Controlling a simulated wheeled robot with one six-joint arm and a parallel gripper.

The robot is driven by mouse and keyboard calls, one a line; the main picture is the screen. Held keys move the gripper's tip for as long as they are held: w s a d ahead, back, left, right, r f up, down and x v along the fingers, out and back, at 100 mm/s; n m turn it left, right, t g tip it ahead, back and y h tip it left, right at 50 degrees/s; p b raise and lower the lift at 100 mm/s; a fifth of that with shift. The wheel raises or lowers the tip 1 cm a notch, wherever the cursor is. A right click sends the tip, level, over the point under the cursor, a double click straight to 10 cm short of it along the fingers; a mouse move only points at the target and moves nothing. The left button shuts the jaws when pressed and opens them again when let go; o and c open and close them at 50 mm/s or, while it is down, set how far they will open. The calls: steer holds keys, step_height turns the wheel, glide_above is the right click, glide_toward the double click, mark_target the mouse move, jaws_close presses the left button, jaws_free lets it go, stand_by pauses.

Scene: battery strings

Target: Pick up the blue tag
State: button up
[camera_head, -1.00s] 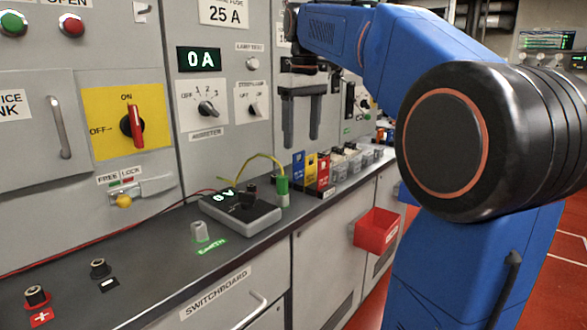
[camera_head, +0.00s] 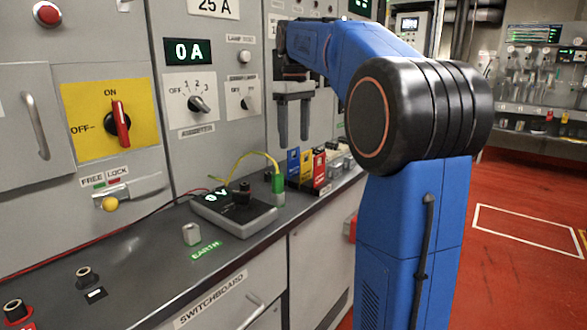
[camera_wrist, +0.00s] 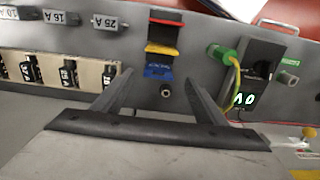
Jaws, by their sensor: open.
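The blue tag (camera_head: 293,162) stands upright at the left end of a short row on the bench, with a yellow tag (camera_head: 307,166) and a red tag (camera_head: 319,171) to its right. In the wrist view the blue tag (camera_wrist: 158,71) is closest to my gripper, with the yellow and red ones beyond it. My gripper (camera_head: 293,142) points down, just above and around the blue tag's place in the head view. Its fingers (camera_wrist: 160,92) are apart, with nothing between them. In the wrist view the tag lies past the fingertips, between their lines. I cannot tell the exact height gap.
A meter (camera_head: 234,211) with a green plug (camera_head: 278,187) and yellow-green wire stands left of the tags. A fuse rack (camera_wrist: 60,72) lies on the other side. The switchboard panel (camera_head: 225,100) rises behind. Open red floor (camera_head: 510,215) is at the right.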

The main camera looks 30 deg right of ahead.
mark_target(294, 162)
step_height(294, 162, down, 4)
steer(key=shift+r, duration=0.15)
steer(key=shift+w+f, duration=0.15)
steer(key=shift+f, duration=1.2)
steer(key=shift+w+f, duration=0.15)
steer(key=shift+f, duration=1.15)
steer(key=c, duration=1.1)
